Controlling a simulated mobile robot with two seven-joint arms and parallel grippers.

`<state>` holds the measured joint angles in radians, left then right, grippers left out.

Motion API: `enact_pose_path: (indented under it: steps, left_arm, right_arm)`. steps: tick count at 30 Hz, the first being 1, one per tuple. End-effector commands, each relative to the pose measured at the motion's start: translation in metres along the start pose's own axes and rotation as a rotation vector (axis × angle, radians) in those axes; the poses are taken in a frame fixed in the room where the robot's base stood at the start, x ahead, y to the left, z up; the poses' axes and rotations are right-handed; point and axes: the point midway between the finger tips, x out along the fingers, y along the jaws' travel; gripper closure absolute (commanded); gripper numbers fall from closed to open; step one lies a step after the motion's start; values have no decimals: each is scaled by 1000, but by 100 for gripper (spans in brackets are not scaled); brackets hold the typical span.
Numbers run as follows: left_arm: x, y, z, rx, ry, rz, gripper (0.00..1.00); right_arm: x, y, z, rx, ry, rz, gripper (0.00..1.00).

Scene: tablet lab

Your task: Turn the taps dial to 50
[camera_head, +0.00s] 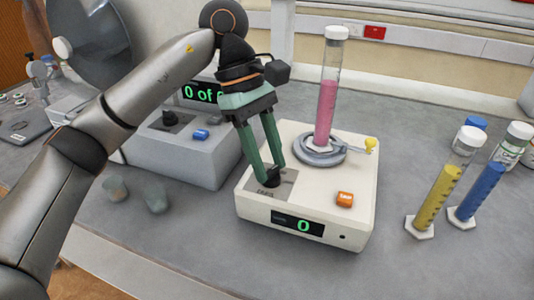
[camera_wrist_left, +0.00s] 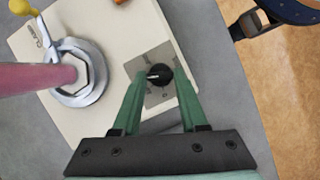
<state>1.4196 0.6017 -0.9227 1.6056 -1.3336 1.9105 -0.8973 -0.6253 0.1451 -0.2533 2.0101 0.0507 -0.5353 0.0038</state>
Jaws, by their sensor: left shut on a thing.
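The taps dial (camera_wrist_left: 159,74) is a small black knob with a white pointer mark, on a grey plate on the cream tap machine (camera_head: 312,215). In the head view the dial (camera_head: 272,181) is partly covered by fingertips. The machine's front display (camera_head: 297,224) reads 0 in green. My left gripper (camera_head: 275,176) has green fingers pointing down, shut on the dial from both sides. In the left wrist view the fingertips (camera_wrist_left: 158,76) flank the knob. My right gripper is not in view.
A cylinder of pink powder (camera_head: 326,100) stands on the machine, beside an orange button (camera_head: 345,199). Yellow (camera_head: 438,195) and blue (camera_head: 482,190) cylinders stand at the right. A grey machine (camera_head: 180,150) is at the left, with two small cups (camera_head: 155,197) in front.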

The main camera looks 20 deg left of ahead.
Motion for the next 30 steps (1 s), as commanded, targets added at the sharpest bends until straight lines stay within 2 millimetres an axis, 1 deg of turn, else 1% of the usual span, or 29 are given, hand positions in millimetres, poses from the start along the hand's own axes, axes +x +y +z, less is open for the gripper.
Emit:
enact_pose_path:
  steps: [7,20,21,28,30]
  left_arm:
    - [-1,1,0,49,0,-17,100]
    - [-1,1,0,54,1,-20,100]
    - [-1,1,0,54,1,-20,53]
    - [0,1,0,53,1,-20,28]
    - [0,1,0,53,1,-21,28]
  right_arm:
    - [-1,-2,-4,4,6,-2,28]
    - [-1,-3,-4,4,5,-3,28]
    - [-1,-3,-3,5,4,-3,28]
    - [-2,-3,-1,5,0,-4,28]
    - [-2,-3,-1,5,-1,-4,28]
